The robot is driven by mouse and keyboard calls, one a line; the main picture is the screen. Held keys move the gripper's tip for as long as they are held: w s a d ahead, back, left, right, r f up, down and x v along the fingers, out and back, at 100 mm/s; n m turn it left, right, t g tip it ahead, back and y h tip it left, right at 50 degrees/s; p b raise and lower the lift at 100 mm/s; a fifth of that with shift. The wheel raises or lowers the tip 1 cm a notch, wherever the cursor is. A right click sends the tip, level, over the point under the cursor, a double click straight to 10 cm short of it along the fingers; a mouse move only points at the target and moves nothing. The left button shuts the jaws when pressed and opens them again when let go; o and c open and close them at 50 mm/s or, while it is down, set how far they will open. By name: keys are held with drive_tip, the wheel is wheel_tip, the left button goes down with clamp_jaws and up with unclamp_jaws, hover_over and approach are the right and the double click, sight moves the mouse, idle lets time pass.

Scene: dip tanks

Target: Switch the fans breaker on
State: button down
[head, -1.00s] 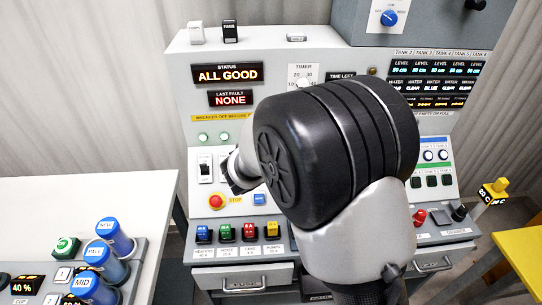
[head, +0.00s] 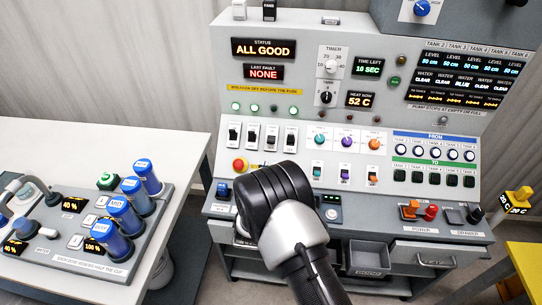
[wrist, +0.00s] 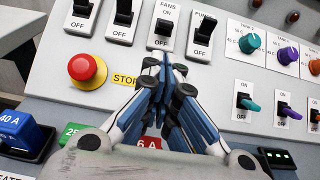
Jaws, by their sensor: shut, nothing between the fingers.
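The fans breaker (wrist: 163,29) is a white plate with a black lever, between two other breakers in the wrist view. Its lever sits low, towards the OFF label. In the head view the fans breaker (head: 271,136) is third in the row, and the lamp (head: 273,109) above it is dark while its neighbours glow green. My gripper (wrist: 166,60) is shut and empty, its fingertips just below the fans plate. I cannot tell whether they touch the panel. In the head view my arm hides the gripper.
A red stop button (wrist: 87,68) on a yellow ring is left of the fingers. The pumps breaker (wrist: 203,30) is close on the right. Coloured fuses, such as the blue one (wrist: 22,130), sit below. Small switches (wrist: 243,102) stand to the right.

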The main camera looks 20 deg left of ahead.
sight(270, 141)
drive_tip(key=b+x, duration=0.3)
drive_tip(key=x, duration=0.6)
drive_tip(key=shift+w+d+f, duration=0.1)
drive_tip(key=shift+d+f, duration=0.05)
drive_tip(key=shift+f, duration=0.05)
drive_tip(key=shift+w, duration=0.4)
drive_tip(key=shift+r, duration=0.2)
drive_tip(key=shift+r+g+p, duration=0.2)
drive_tip(key=shift+g+p, duration=0.15)
drive_tip(key=shift+g, duration=0.05)
drive_tip(key=shift+g+h, duration=0.3)
drive_tip(key=shift+r+g+p, duration=0.2)
drive_tip(key=shift+g+p, duration=0.6)
